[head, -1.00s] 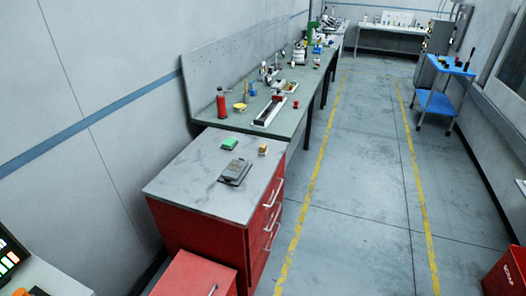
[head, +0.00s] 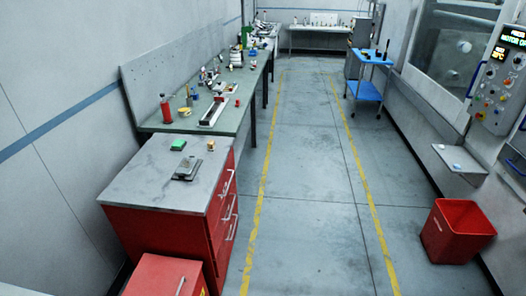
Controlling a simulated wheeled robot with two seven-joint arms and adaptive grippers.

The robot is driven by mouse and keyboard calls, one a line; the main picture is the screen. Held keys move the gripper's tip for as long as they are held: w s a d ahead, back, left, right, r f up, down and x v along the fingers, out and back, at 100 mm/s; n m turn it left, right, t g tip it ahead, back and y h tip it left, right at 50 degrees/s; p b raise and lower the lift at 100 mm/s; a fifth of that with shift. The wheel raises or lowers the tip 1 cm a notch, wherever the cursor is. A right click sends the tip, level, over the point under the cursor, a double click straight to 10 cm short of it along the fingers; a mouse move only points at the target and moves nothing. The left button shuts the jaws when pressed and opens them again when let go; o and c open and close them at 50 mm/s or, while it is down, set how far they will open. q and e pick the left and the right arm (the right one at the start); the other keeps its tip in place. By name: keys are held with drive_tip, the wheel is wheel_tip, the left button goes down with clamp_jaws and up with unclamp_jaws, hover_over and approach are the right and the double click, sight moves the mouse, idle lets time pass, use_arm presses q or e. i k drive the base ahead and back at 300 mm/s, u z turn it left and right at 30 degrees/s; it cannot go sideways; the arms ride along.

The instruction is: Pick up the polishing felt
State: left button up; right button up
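I cannot tell for certain which thing is the polishing felt. On the grey top of the red drawer cabinet (head: 125,190) lie a small green block (head: 178,145), a flat dark grey plate-like item (head: 187,167) and a small tan and white block (head: 211,146). A small pale item (head: 457,166) lies on a grey wall shelf (head: 470,177) at the right, too small to make out. Neither of my grippers is in view.
A long green workbench (head: 240,120) with a red bottle (head: 166,108) and tools runs along the left wall. A blue cart (head: 367,91) stands at the back right. A red bin (head: 458,232) and a machine control panel (head: 503,75) are at the right. The marked aisle is clear.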

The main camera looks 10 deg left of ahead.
sight(211, 146)
drive_tip(key=z, duration=0.2)
drive_tip(key=i, duration=1.95)
drive_tip(key=u, duration=1.65)
drive_tip(key=i, duration=0.85)
drive_tip(key=u, duration=0.9)
